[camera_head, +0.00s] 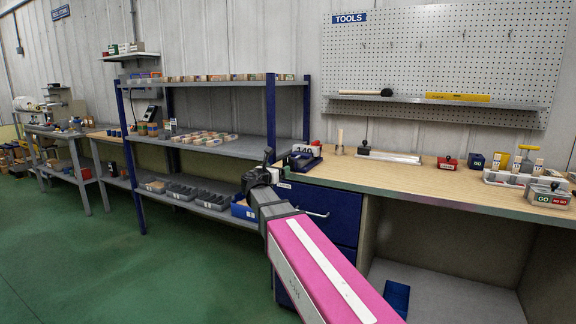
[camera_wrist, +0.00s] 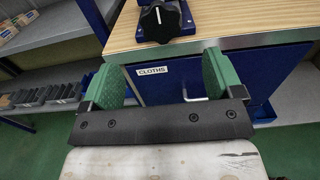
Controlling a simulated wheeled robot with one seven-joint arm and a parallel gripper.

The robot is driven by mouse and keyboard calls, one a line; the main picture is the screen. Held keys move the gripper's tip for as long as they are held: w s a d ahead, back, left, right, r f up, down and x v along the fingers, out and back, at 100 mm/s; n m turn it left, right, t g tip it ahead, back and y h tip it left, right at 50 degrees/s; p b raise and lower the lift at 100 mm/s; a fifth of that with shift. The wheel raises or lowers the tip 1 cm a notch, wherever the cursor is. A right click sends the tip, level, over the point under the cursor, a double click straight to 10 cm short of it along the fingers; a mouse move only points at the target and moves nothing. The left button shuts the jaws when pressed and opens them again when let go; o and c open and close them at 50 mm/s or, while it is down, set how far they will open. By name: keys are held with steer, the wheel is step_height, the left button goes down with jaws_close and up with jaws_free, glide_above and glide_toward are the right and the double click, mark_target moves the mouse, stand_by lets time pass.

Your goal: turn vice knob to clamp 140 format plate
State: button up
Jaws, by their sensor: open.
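The blue vice (camera_head: 300,163) stands on the left end of the wooden workbench (camera_head: 420,175). A white plate marked 140 (camera_head: 304,149) is at the vice; I cannot tell how tightly it sits. The black vice knob (camera_wrist: 158,21) with a white pointer line shows at the top of the wrist view, with part of the blue vice body (camera_wrist: 187,17) around it. My gripper (camera_wrist: 162,68) is open and empty, its green-padded fingers apart. It is short of the knob, in front of the bench edge, with the knob lying between the two finger lines. The plate is not clear in the wrist view.
A blue drawer cabinet labelled CLOTHS (camera_wrist: 155,72) with a metal handle is below the bench edge. A shelf rack (camera_head: 205,145) with bins stands to the left. Further right on the bench are a red block (camera_head: 447,163) and a white tray (camera_head: 505,179).

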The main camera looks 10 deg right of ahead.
mark_target(288, 163)
steer(key=x, duration=1)
steer(key=shift+w+d, duration=0.1)
steer(key=shift+w, duration=0.1)
steer(key=c, duration=0.9)
